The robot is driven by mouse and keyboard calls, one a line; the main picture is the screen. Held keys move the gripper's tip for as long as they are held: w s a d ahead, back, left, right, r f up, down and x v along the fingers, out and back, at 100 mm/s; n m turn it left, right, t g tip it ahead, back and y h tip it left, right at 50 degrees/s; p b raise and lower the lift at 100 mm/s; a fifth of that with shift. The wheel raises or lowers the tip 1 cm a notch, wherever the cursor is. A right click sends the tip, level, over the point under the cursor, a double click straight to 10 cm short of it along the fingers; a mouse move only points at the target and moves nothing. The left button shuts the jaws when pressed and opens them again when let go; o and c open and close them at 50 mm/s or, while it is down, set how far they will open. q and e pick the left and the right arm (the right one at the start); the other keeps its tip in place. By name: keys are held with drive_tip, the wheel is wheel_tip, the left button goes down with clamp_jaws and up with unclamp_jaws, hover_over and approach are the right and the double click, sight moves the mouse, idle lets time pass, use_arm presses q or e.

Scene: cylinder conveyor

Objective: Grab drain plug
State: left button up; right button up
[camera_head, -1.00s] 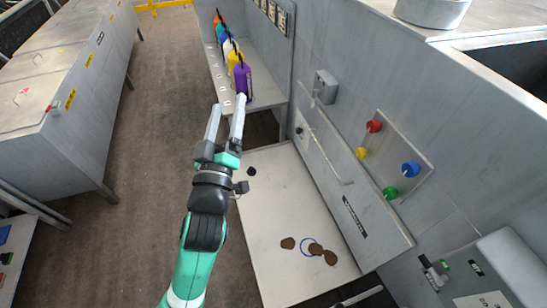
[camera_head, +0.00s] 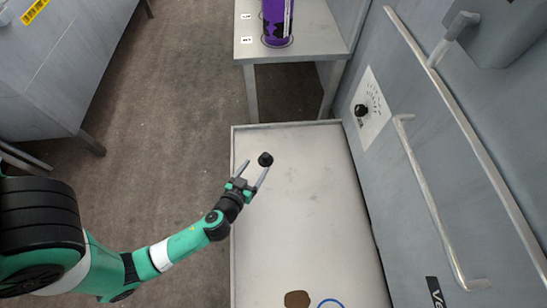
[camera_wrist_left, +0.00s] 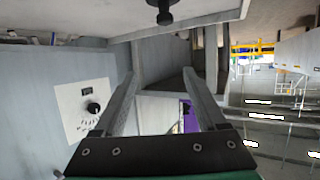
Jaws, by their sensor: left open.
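The drain plug appears to be the small black knob-like piece (camera_head: 265,159) on the pale tray surface (camera_head: 300,215). In the head view it shows just beyond the right fingertip of my left gripper (camera_head: 256,168). My left gripper is open and nothing shows between its fingers. In the left wrist view the black plug (camera_wrist_left: 163,12) is at the top edge, partly cut off and outside the gap between the fingertips (camera_wrist_left: 159,73). Whether a finger touches it I cannot tell. My right gripper is out of view.
A purple cylinder (camera_head: 277,22) stands on the grey shelf (camera_head: 315,32) at the back. A wall panel with a black dial (camera_head: 361,110) and a long handle (camera_head: 430,205) bounds the tray on the right. A brown piece (camera_head: 297,299) and a blue ring (camera_head: 331,304) are at the front.

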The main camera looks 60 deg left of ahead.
use_arm(q)
drive_tip(key=b, duration=0.2)
approach(264, 159)
drive_tip(key=v, duration=0.3)
drive_tip(key=shift+w+d, duration=0.1)
drive_tip(key=shift+d, duration=0.15)
drive_tip(key=shift+w+a+r, duration=0.25)
drive_tip(key=shift+w+a, duration=0.05)
drive_tip(key=shift+a, duration=0.1)
drive_tip(key=shift+w+a+f, duration=0.1)
drive_tip(key=shift+w+a, duration=0.15)
drive_tip(key=b+x, duration=0.1)
drive_tip(key=x, duration=0.4)
drive_tip(key=shift+w+a+f, duration=0.2)
drive_tip(key=shift+w+a, duration=0.05)
drive_tip(key=b+x, duration=0.1)
drive_tip(key=x, duration=0.4)
drive_tip(key=shift+a+f, duration=0.1)
drive_tip(key=shift+f, duration=0.15)
drive_tip(key=shift+s, duration=0.15)
use_arm(e)
wheel_tip(264, 159, down, 6)
drive_tip(key=shift+s+d+f+y, duration=0.2)
drive_tip(key=shift+y, duration=0.1)
use_arm(q)
clamp_jaws()
